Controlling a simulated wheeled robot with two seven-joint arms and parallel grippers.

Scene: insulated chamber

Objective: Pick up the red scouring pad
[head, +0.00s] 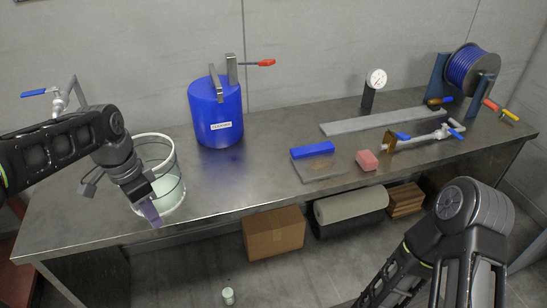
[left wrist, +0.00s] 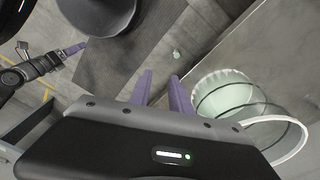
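The red scouring pad (head: 367,160) is a small pinkish-red block lying on the metal bench, right of the middle in the head view. It does not show in the left wrist view. My left gripper (head: 150,212) is at the left end of the bench, in front of the clear bucket and far from the pad. Its two purple fingers (left wrist: 161,82) stand apart with nothing between them in the left wrist view. My right gripper (left wrist: 75,48) shows small at the left of that view; its opening is unclear.
A clear bucket (head: 170,164) stands beside my left gripper. A blue canister (head: 216,118) is behind it. A blue bar (head: 312,149) and a flat plate (head: 322,170) lie left of the pad. A brass bracket with a blue-handled pipe (head: 420,139) is close on its right.

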